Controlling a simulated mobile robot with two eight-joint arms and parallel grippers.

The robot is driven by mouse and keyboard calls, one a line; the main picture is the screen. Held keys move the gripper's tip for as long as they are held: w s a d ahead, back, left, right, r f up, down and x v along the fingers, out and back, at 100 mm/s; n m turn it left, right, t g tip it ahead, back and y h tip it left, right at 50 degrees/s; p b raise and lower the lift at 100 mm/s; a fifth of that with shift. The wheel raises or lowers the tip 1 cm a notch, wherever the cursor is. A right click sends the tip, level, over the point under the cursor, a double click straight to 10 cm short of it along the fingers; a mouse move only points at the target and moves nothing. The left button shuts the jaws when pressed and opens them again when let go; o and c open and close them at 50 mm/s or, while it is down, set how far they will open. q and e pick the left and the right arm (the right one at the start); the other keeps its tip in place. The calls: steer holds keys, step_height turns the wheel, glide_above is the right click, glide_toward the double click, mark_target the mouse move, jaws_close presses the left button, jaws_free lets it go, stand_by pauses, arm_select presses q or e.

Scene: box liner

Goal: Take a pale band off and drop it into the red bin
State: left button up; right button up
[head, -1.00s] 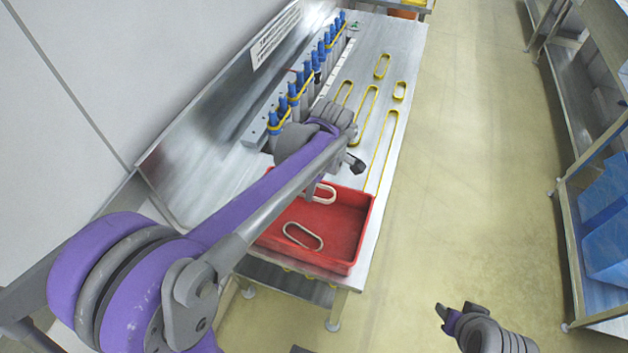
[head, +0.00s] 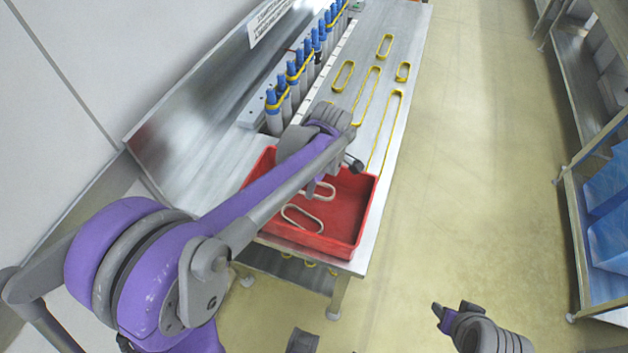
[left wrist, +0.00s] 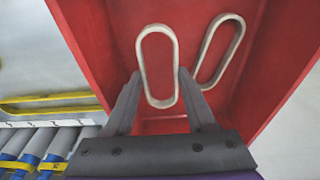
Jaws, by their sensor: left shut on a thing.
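My left gripper (left wrist: 161,76) is over the red bin (head: 347,228) and shut on a pale band (left wrist: 145,55), an elongated loop that spans between its fingers. In the head view the held pale band (head: 322,190) shows just below my wrist, over the bin. I cannot tell whether it touches the bin floor. A second pale band (head: 302,219) lies in the bin and also shows right of the held one in the left wrist view (left wrist: 217,48). My right gripper (head: 452,312) hangs over the floor at the lower right, away from the table; its finger opening is unclear.
A rack of blue-capped tubes (head: 292,68), some with yellow bands around them, stands behind the bin. Several yellow bands (head: 384,46) lie on the metal table (head: 402,28). Shelving with blue bins (head: 607,185) stands at right. The floor between is clear.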

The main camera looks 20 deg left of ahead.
arm_select(q)
steer(key=o, duration=1.4)
steer(key=shift+r, duration=0.15)
step_height(320, 180, up, 10)
steer(key=d+p, duration=0.1)
steer(key=shift+d+r, duration=0.25)
steer(key=shift+d, duration=0.1)
